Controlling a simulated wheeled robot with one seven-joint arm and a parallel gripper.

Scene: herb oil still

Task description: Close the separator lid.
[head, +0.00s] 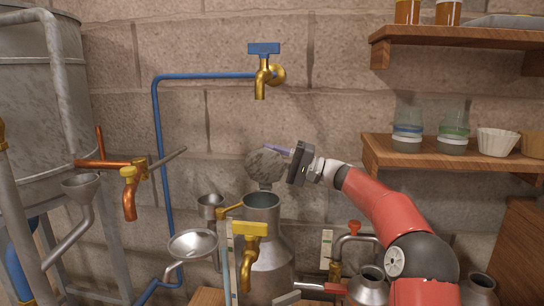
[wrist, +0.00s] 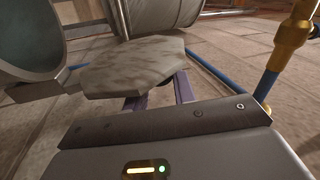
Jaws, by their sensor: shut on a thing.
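The separator (head: 268,250) is a grey metal can with a round open mouth, standing below the middle of the head view. Its grey mottled lid (head: 264,166) stands raised above the mouth, so the can is open. My gripper (head: 278,150) reaches in from the right, and its purple fingers are shut on the lid near its upper right edge. In the wrist view the lid (wrist: 135,68) is a many-sided plate just beyond my gripper (wrist: 158,98). The exact finger contact is partly hidden behind the lid.
A brass tap with a blue handle (head: 263,70) juts from the wall above. A yellow-handled tap (head: 250,240) stands in front of the separator. A funnel (head: 193,244) is to its left. Shelves with jars (head: 407,135) are at right. A large drum (head: 40,100) stands at left.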

